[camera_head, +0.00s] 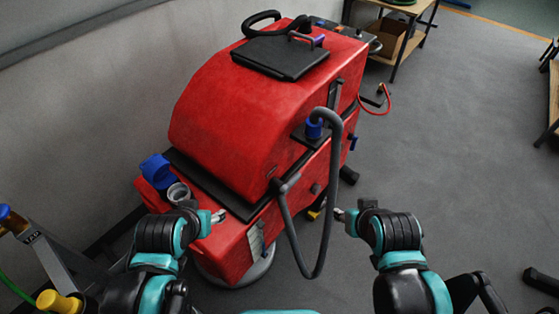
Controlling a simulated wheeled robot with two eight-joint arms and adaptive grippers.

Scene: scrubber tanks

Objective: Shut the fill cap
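The red scrubber machine (225,125) stands in the middle of the view. The blue fill cap (156,171) is open, tipped up to the left of the pale round filler neck (178,192) at the machine's front left corner. The neck's mouth is uncovered. My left gripper (219,215) is just right of and nearer than the neck, over the red front deck and apart from the cap. My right gripper (340,214) is out to the right of the machine, close to the grey hose. Both look empty; their finger openings are too small to judge.
A wall (80,110) runs close on the left. A stand with a yellow knob (60,304) is at lower left. The floor to the right (450,150) is largely clear.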

